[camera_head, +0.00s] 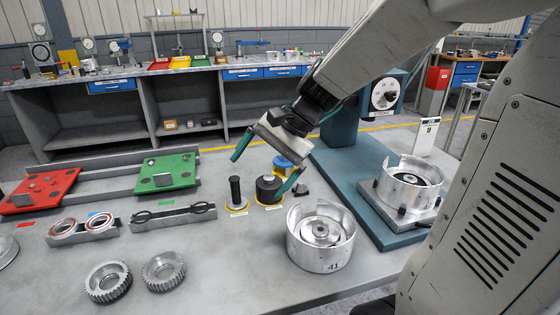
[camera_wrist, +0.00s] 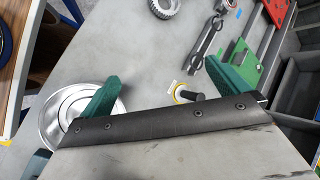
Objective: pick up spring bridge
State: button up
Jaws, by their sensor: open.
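No label marks the spring bridge. A grey bar with a dark loop at each end (camera_head: 172,217) lies on the bench in front of the green pallet (camera_head: 168,173), and I take it for the spring bridge. It also shows in the wrist view (camera_wrist: 207,40), near the top. My gripper (camera_head: 264,165) is open and empty, with its green fingers spread above the bench. It is above and to the right of the bar in the head view, apart from it. In the wrist view, the fingers (camera_wrist: 160,72) reach toward bare bench.
A black-handled tool (camera_head: 235,191) and a round black piece (camera_head: 268,188) stand near my gripper. A silver housing (camera_head: 321,240) is to the right, beside a blue press (camera_head: 342,170). Two gears (camera_head: 108,283) lie in front. A red pallet (camera_head: 38,190) and ringed parts (camera_head: 82,229) are left.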

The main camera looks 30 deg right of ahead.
jog(key=w+d+f+m+t+y, duration=0.25)
jog(key=w+d+m, duration=0.25)
jog(key=w, duration=0.3)
jog(key=m+t+h, duration=0.3)
jog(key=m+t, duration=0.4)
jog(key=m, duration=0.7)
send_near(284, 158)
jog(key=w, duration=0.1)
jog(key=w+f, duration=0.1)
jog(key=shift+w+a+f, duration=0.25)
jog(key=shift+a+f, duration=0.05)
jog(key=shift+w+d+f, duration=0.2)
jog(key=shift+d+f, duration=0.05)
jog(key=shift+w+a+f, duration=0.1)
jog(key=shift+w+f, duration=0.1)
jog(key=shift+w, duration=0.1)
jog(key=x, duration=0.7)
jog(key=shift+r, duration=0.2)
jog(key=c, duration=1.3)
